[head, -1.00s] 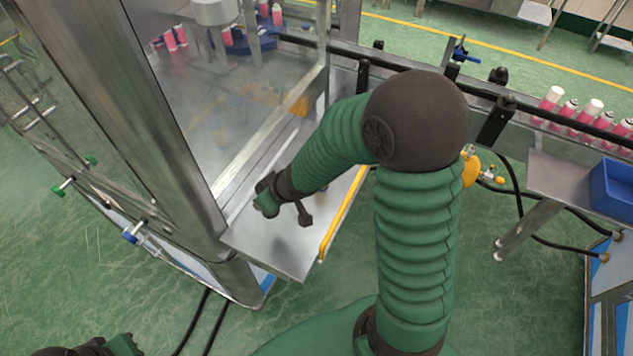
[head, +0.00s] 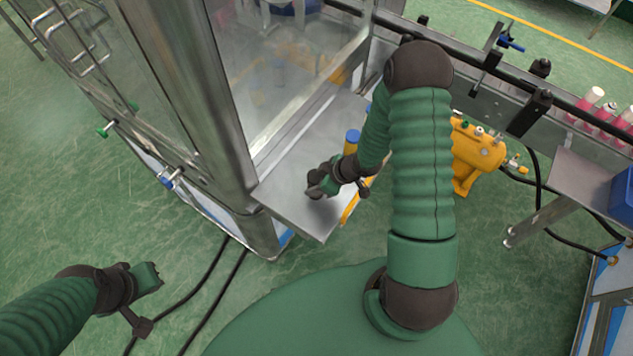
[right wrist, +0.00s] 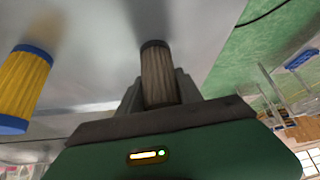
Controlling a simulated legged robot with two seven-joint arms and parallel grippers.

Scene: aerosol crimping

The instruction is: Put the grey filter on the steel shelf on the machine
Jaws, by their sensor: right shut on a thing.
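The grey filter (right wrist: 158,72), a pleated cylinder with dark end caps, is between the fingers of my right gripper (right wrist: 160,92) in the right wrist view. The gripper is shut on it. Its far end is close to the steel surface; I cannot tell whether it touches. In the head view my right gripper (head: 322,182) is over the steel shelf (head: 290,208) on the machine, and the filter cannot be made out clearly there. My left gripper (head: 148,280) is over the floor at the lower left, away from the shelf; its opening is unclear.
A yellow filter with blue caps (head: 351,143) stands on the shelf behind my right gripper; it also shows in the right wrist view (right wrist: 22,88). The machine's steel post (head: 205,120) and clear panel border the shelf on the left. The shelf's front left is bare.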

